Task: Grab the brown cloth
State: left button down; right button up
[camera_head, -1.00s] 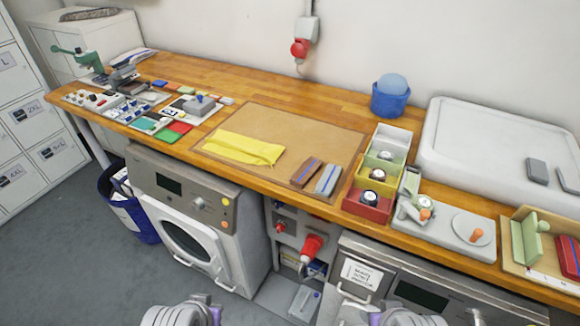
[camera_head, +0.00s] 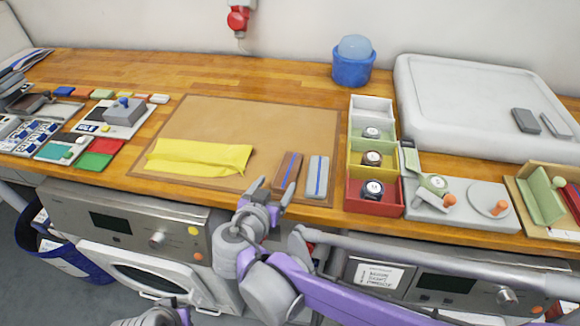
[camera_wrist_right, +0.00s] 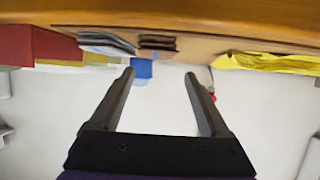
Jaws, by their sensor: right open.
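The brown cloth (camera_head: 287,172) is a small folded bundle with a blue stripe, lying on the tan mat (camera_head: 215,115) near the counter's front edge. A grey cloth (camera_head: 317,176) with a blue stripe lies just right of it, and a yellow cloth (camera_head: 200,158) lies to its left. My right gripper (camera_head: 272,192) is open and empty, just in front of the brown cloth. In the right wrist view, which looks upside down, the brown cloth (camera_wrist_right: 158,42) shows beyond the open fingers (camera_wrist_right: 162,80). My left gripper's fingers are not visible; only part of that arm shows at the bottom edge.
A blue tub (camera_head: 352,70) and a large white lid-like case (camera_head: 460,100) are behind. Small tools and coloured pads (camera_head: 97,153) fill the left. Machines stand under the counter.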

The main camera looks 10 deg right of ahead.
aim_at(287, 169)
jog(key=x, duration=0.9)
jog(key=shift+w+d+b, duration=0.2)
jog(key=shift+d+b, duration=0.1)
jog(key=shift+b, duration=0.1)
jog(key=c, duration=1)
